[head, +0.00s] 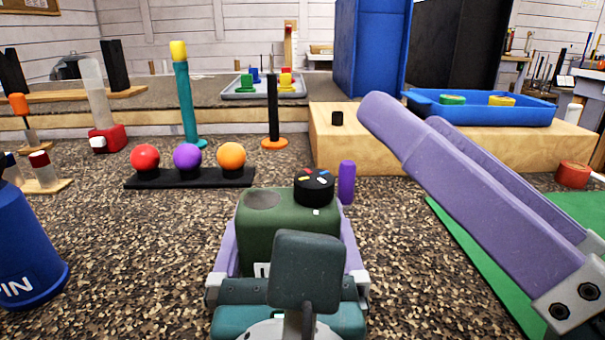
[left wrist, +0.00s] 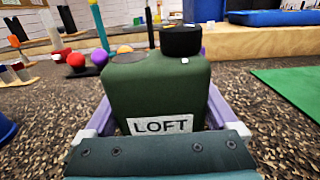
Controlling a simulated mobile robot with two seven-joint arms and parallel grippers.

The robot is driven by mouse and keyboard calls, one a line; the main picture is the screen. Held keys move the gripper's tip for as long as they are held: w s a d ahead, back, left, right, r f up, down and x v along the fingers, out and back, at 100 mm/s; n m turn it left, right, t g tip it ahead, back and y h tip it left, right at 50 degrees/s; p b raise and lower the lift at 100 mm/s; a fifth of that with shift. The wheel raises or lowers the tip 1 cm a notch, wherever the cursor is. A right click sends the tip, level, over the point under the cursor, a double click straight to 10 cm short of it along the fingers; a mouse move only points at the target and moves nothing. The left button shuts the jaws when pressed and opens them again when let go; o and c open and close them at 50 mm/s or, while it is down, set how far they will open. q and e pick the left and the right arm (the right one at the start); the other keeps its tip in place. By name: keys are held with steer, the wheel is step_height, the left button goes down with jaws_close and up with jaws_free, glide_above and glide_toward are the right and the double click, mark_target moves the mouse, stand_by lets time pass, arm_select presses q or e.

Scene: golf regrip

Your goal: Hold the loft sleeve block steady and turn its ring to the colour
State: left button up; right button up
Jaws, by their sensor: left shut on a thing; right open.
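The green loft sleeve block (head: 285,225) stands upright at the centre of the head view, and its LOFT label shows in the left wrist view (left wrist: 160,125). Its black ring (head: 314,187) sits on the top right, with small coloured marks on it. A white mark (head: 316,212) is on the block just below the ring. My left gripper (head: 288,228) is shut on the block, one lilac finger along each side. My right gripper (head: 405,118) is open and empty, up and to the right of the ring, not touching it.
Red, purple and orange balls on a black rack (head: 190,178) are left of the block. A purple cylinder (head: 346,182) stands just behind it. A wooden platform (head: 370,145) with a blue tray (head: 480,108) is behind right. A blue container (head: 25,250) is at left.

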mark_target(327, 190)
steer(key=s+f+n+g+h, duration=0.2)
steer(key=s+f+n+g, duration=0.15)
steer(key=s, duration=0.35)
steer(key=shift+n, duration=0.45)
steer(key=x, duration=1.1)
steer(key=shift+w+d+f, duration=0.1)
steer(key=shift+w+f, duration=0.2)
steer(key=shift+w, duration=0.2)
jaws_close()
